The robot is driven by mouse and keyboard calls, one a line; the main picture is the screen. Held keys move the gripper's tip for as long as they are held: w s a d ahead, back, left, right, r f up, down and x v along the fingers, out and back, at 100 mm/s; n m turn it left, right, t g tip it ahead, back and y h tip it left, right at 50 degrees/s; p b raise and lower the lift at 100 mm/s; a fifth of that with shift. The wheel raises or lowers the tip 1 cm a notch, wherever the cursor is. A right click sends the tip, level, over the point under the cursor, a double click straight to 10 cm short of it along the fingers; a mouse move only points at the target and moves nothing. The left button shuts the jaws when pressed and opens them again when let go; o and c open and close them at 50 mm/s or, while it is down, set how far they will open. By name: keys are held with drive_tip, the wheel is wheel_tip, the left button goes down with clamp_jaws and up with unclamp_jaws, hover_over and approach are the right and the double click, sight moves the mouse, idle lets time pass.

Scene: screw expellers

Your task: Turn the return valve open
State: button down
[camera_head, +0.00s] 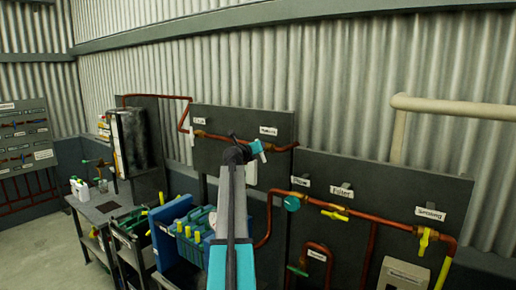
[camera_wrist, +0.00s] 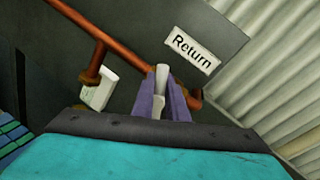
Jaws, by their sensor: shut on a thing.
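My gripper (camera_wrist: 164,98) shows purple fingers in the wrist view, closed around a pale, upright lever, which looks like the return valve's handle (camera_wrist: 162,74). A white "Return" sign (camera_wrist: 192,49) is just above and to the right of it on a dark panel. A copper pipe (camera_wrist: 124,47) runs diagonally behind the fingers. The valve body is hidden behind the fingers. In the head view my gripper (camera_head: 258,148) is at the copper pipe on the upper middle panel, below a small white sign (camera_head: 268,131). The handle is too small to make out there.
A grey table (camera_head: 104,208) with bottles is at left. Open floor shows at lower left.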

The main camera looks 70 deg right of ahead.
drive_tip(key=n, duration=0.1)
drive_tip(key=w+n+g, duration=0.1)
drive_tip(key=n, duration=0.1)
drive_tip(key=shift+d+f+y, duration=0.15)
drive_tip(key=shift+f+y, duration=0.05)
drive_tip(key=shift+y, duration=0.2)
drive_tip(key=n+g, duration=0.1)
drive_tip(key=n, duration=0.1)
drive_tip(key=f+n+y, duration=0.1)
drive_tip(key=n, duration=0.2)
drive_tip(key=n+g, duration=0.1)
drive_tip(key=n, duration=0.1)
drive_tip(key=shift+w+f+g+y, duration=0.25)
drive_tip(key=shift+f+g+y, duration=0.05)
drive_tip(key=shift+f, duration=0.05)
drive_tip(key=c, duration=2)
unclamp_jaws()
drive_tip(key=shift+d+f, duration=0.1)
drive_tip(key=shift+d, duration=0.05)
drive_tip(key=shift+a, duration=0.2)
